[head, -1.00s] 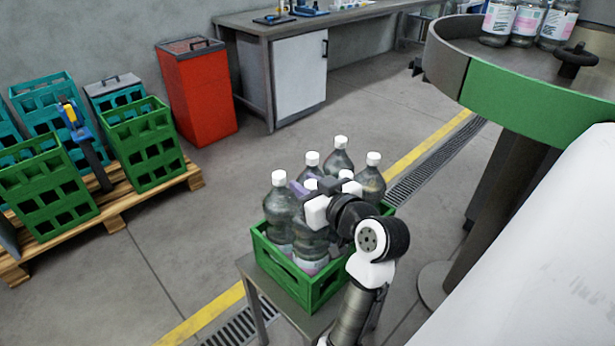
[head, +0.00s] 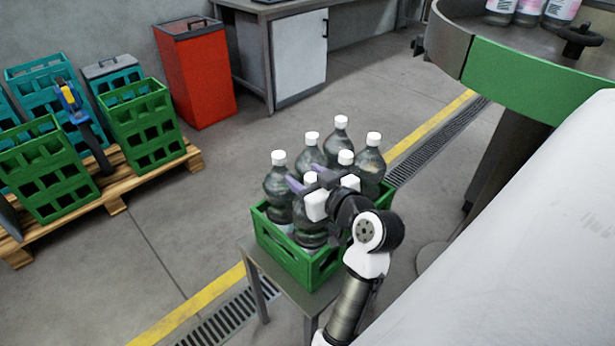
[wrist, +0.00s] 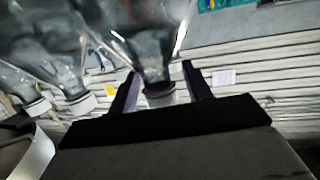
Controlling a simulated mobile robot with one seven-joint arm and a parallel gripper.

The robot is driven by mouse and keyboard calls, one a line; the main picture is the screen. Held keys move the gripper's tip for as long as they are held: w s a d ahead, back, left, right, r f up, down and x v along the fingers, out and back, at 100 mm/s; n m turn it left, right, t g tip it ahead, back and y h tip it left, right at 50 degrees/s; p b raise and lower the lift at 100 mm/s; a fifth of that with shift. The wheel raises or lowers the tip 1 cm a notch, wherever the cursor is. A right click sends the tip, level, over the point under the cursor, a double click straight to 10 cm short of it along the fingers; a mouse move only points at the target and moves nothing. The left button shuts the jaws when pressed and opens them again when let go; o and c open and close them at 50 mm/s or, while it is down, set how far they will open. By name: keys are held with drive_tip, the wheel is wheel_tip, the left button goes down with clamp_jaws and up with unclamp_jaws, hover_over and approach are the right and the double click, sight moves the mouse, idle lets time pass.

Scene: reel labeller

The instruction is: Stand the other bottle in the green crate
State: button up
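The green crate (head: 283,262) stands on a small grey table and holds several clear, dark-looking bottles with white caps. The front bottle (head: 309,232) stands upright in the crate's near part, its lower end hidden by the crate wall. My gripper (head: 309,179) is at this bottle's neck, with one purple finger on each side. In the wrist view, my gripper (wrist: 160,85) is open, with the bottle's white cap (wrist: 160,98) between the fingers and a gap to each side. Part of the bottle is hidden behind my gripper in the head view.
Neighbouring bottles (head: 278,185) stand close to the left and behind. A round machine table with a green side (head: 530,85) and labelled bottles (head: 530,10) is at the upper right. Green and teal crates sit on a pallet (head: 120,195) at left, near a red bin (head: 198,75).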

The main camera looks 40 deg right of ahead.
drive_tip(key=shift+r, duration=0.2)
drive_tip(key=b+v, duration=0.2)
drive_tip(key=v, duration=1)
